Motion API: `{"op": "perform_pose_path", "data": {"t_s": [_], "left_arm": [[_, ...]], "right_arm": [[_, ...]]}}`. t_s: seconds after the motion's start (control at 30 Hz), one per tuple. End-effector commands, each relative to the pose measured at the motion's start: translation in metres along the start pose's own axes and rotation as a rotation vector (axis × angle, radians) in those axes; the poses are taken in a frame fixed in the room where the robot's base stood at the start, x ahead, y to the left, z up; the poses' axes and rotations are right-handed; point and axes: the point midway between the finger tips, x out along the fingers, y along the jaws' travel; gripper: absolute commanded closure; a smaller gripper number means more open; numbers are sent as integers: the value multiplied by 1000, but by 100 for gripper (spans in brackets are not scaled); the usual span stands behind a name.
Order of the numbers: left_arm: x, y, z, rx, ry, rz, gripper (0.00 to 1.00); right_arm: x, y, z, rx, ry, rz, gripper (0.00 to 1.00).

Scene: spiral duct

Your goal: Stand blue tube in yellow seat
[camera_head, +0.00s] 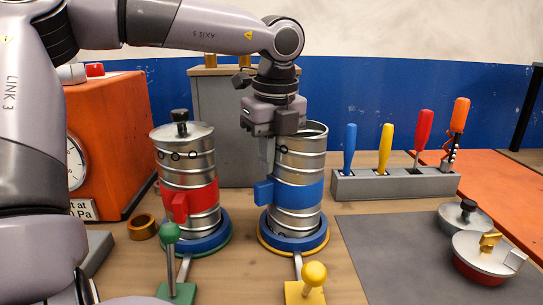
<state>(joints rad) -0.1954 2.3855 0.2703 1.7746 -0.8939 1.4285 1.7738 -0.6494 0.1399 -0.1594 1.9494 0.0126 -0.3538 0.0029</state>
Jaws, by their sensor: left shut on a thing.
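The blue tube (300,165) is a ribbed metal cylinder with a blue band and a blue block on its left side. It stands upright, open at the top. Its lower end is within the ring of the yellow seat (318,249), a blue ring with a yellow edge. I cannot tell whether it rests fully on the bottom. My left gripper (270,149) points down at the tube's upper left rim and is shut on it. The far finger is partly hidden. My right gripper is not in view.
A lidded red-banded tube (190,160) stands left in a green-edged seat (207,249). Green (170,233) and yellow (314,274) knobbed levers stand in front. A tool rack (395,185) and lidded pots (483,257) are right. The grey mat (385,260) has free room.

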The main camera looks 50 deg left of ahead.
Motion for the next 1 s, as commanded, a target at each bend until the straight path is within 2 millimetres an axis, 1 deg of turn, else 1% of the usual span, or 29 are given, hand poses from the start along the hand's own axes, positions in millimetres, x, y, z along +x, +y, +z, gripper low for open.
{"op": "perform_pose_path", "data": {"t_s": [0.2,0.23,0.3,0.63,0.7,0.8,0.9,1.0], "left_arm": [[6,0,-1,0,-1,-3,100],[4,0,0,0,-1,-3,82],[4,0,0,0,-1,-3,62],[5,0,0,0,0,1,62],[5,0,0,0,0,1,62],[5,0,0,0,0,0,62],[-19,-1,0,-1,-3,-6,62],[-37,-1,0,-2,-3,-5,62]], "right_arm": [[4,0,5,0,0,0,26],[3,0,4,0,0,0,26],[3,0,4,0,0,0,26],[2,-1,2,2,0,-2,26],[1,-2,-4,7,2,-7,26],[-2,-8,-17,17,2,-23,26],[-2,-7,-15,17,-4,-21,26],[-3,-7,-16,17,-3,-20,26]]}}
